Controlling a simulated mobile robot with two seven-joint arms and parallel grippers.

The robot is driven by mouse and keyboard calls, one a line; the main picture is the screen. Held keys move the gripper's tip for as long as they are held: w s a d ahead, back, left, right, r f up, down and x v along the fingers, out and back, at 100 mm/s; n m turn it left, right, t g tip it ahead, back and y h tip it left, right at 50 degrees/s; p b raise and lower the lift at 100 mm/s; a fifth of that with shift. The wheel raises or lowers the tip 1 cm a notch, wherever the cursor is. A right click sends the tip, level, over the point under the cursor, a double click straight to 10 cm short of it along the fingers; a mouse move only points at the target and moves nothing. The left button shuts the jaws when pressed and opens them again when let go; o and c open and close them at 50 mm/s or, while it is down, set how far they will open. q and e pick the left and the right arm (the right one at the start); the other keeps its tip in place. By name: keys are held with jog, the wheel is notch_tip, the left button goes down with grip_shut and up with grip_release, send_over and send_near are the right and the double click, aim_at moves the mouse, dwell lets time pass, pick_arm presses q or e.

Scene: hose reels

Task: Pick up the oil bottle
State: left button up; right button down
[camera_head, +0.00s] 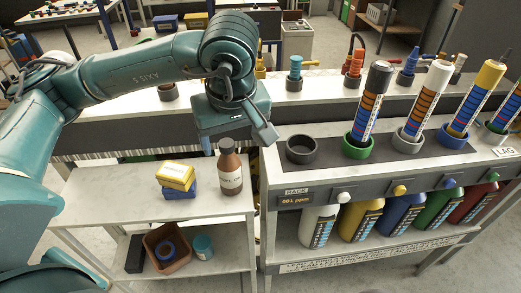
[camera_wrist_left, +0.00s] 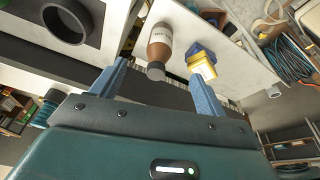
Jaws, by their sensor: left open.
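The oil bottle (camera_head: 230,172) is brown with a dark cap and a pale label. It stands upright near the right edge of the small side table (camera_head: 110,207). It also shows in the left wrist view (camera_wrist_left: 160,44), ahead of my fingers with its cap toward me. My left gripper (camera_head: 238,140) is open and empty above the bottle, apart from it. In the left wrist view its two fingers (camera_wrist_left: 158,72) are spread, with the bottle's cap seen between them. My right gripper is not in view.
Yellow and blue boxes (camera_head: 177,178) are stacked left of the bottle. A rack bench (camera_head: 283,178) with an empty dark ring holder (camera_head: 301,149) and several tall cylinders in coloured holders stands close on the right. A brown bin (camera_head: 168,247) is on the lower shelf. The table's left part is clear.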

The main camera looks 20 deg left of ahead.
aim_at(225, 144)
pick_arm(q)
jog(key=shift+y, duration=0.5)
jog(key=w+a+f, duration=0.2)
jog(key=f, duration=0.1)
jog(key=w+a+f, duration=0.1)
jog(key=f, duration=0.1)
jog(key=shift+w+a, duration=0.1)
jog(key=shift+a, duration=0.25)
jog(key=shift+t, duration=0.3)
jog(key=shift+d+p+x, duration=0.2)
jog(key=shift+p+x, duration=0.05)
jog(key=shift+x, duration=1.25)
jog(key=shift+d+p+x, duration=0.15)
jog(key=shift+p+x, duration=0.1)
jog(key=shift+x, duration=1.25)
jog(key=shift+f, duration=0.15)
jog(key=shift+c, duration=0.2)
jog(key=c, duration=1.1)
jog(key=shift+c, duration=0.2)
